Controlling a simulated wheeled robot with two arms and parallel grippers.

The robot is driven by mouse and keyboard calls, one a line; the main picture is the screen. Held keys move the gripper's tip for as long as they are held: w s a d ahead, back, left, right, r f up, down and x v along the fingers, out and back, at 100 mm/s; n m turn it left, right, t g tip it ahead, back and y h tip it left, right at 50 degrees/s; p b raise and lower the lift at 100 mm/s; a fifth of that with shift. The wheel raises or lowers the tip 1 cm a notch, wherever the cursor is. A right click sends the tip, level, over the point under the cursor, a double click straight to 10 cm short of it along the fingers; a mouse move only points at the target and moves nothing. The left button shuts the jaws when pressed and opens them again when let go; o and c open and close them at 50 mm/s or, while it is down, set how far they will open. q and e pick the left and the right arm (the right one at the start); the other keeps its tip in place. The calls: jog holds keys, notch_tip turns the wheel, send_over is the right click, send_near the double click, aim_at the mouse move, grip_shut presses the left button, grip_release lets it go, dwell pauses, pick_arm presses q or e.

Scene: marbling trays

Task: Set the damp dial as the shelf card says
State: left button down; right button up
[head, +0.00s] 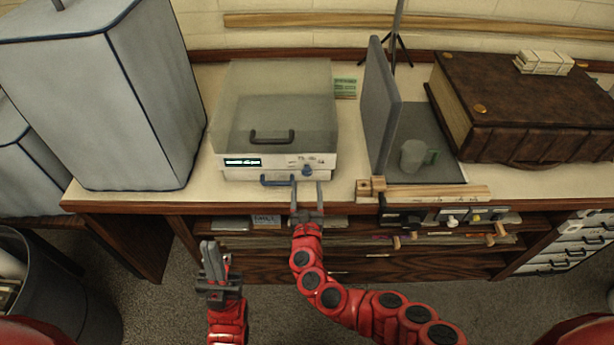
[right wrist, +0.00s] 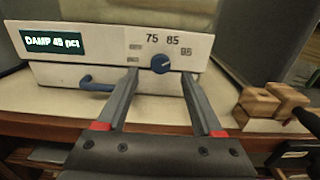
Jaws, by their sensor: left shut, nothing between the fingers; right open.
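The damp dial is a small blue knob (head: 307,171) on the front of a white box with a translucent lid (head: 275,95). In the right wrist view, the knob (right wrist: 161,64) sits below the marks 75 and 85, with 95 at its right; the left marks are blurred. The display (right wrist: 53,43) reads "DAMP 45 pct". My right gripper (head: 307,188) is open and empty in front of the knob, its fingers pointing toward either side of it. My left gripper (head: 212,262) is shut and empty, low in front of the desk. A card (head: 265,221) lies on the shelf below; its text is unreadable.
A blue drawer handle (head: 277,182) sits under the knob panel. A large grey covered block (head: 110,90) stands left. Right are a grey upright panel (head: 380,105), a mug (head: 413,155) and a thick brown book (head: 530,105). Wooden blocks (right wrist: 270,103) lie near the desk edge.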

aim_at(307, 174)
jog(key=shift+w+d, duration=0.1)
jog(key=shift+w, duration=1.95)
jog(key=shift+f, duration=0.1)
grip_shut()
